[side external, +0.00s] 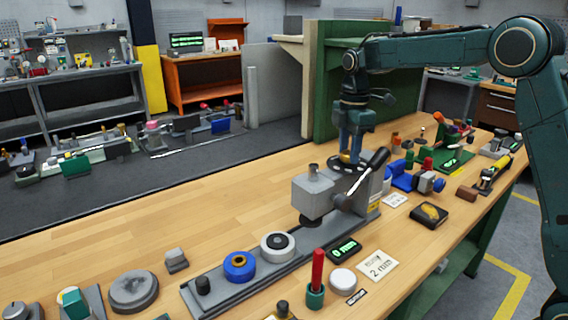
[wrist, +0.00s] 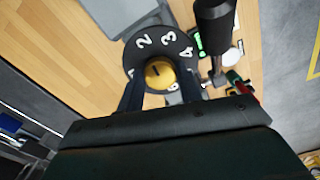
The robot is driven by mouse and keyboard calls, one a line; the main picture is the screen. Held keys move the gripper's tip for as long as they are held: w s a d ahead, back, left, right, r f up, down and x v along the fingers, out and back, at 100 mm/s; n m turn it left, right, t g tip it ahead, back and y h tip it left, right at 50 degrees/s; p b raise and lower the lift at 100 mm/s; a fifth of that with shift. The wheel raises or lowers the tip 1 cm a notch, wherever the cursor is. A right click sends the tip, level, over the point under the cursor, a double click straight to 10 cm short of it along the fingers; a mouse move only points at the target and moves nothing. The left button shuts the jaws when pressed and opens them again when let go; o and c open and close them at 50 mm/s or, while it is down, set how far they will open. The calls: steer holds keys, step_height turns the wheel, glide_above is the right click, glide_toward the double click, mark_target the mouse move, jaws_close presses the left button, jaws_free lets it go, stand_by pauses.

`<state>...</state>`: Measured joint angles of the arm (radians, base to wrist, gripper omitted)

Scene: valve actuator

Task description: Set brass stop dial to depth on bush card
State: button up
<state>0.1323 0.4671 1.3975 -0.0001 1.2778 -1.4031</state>
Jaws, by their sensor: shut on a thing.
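The brass stop dial (wrist: 160,72) is a round brass knob with a dark line on its top. It sits in a black ring (wrist: 140,52) with white numbers; 2, 3 and 4 read clearly. My gripper (wrist: 160,84) is shut on the knob, one finger on each side. In the side view my gripper (side external: 353,152) points down at the ring behind the grey press head. The bush card (side external: 377,267) lies on the bench and reads "2 mm". A black display (side external: 344,249) beside it reads "0 mm" in green.
The grey press head (side external: 317,192) and its black-handled lever (side external: 370,167) stand close in front of my gripper. A rail with a blue ring (side external: 239,266) and a white ring (side external: 278,246) runs toward the front left.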

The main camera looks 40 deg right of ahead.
mark_target(349, 153)
steer(key=shift+r+n, duration=0.1)
steer(key=shift+n, duration=0.4)
steer(key=o, duration=1)
step_height(349, 153, up, 14)
steer(key=shift+f, duration=0.15)
stand_by(0.4)
stand_by(0.3)
